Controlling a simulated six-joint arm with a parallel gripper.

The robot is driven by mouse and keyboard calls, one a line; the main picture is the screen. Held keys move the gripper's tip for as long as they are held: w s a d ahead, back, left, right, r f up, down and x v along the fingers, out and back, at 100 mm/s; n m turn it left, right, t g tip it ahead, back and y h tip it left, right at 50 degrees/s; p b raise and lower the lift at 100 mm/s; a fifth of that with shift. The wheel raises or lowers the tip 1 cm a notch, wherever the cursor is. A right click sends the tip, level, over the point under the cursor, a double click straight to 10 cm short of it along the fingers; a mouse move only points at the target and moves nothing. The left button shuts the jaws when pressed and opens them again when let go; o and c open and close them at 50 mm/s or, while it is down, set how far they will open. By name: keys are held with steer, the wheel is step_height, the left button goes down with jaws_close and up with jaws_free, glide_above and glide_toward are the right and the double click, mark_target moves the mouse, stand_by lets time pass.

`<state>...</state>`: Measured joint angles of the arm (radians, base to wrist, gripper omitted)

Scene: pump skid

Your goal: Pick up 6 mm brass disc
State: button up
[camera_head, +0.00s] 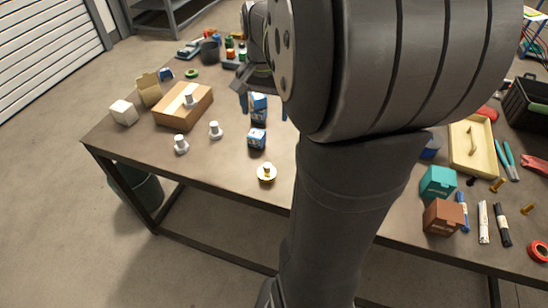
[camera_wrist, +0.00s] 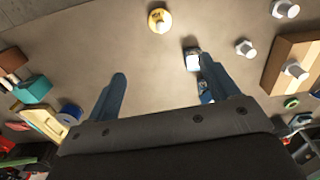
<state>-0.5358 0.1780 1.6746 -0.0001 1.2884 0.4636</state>
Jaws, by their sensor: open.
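The brass disc (camera_head: 267,174) lies flat on the brown table near its front edge, with a small knob standing on top. In the wrist view the brass disc (camera_wrist: 159,20) is near the top edge, beyond the fingertips. My gripper (camera_head: 263,110) is open and empty, above the table and farther back than the disc. In the wrist view my gripper (camera_wrist: 162,70) shows two blue fingers spread apart with bare table between them. Nothing covers the disc in either view.
Blue-and-white boxes (camera_head: 257,139) stand just behind the disc. White knobbed pieces (camera_head: 181,145) are to its left, one on a wooden block (camera_head: 172,115). Teal (camera_head: 438,182) and brown (camera_head: 442,217) boxes stand at right. The table around the disc is clear.

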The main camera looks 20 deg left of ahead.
steer(key=f+n, duration=0.1)
steer(key=n, duration=1.2)
glide_above(266, 167)
step_height(266, 167, down, 6)
steer(key=shift+n, duration=0.3)
steer(key=f, duration=1.2)
steer(key=shift+w+d, duration=0.25)
steer(key=shift+d, duration=0.05)
steer(key=shift+s+a+f, duration=0.1)
steer(key=shift+a+f, duration=0.05)
steer(key=shift+f, duration=1.2)
steer(key=shift+s+a+f, duration=0.1)
steer(key=shift+a+f, duration=0.05)
steer(key=shift+f, duration=1.2)
steer(key=c, duration=1.1)
steer(key=shift+c, duration=0.2)
steer(key=shift+r, duration=0.1)
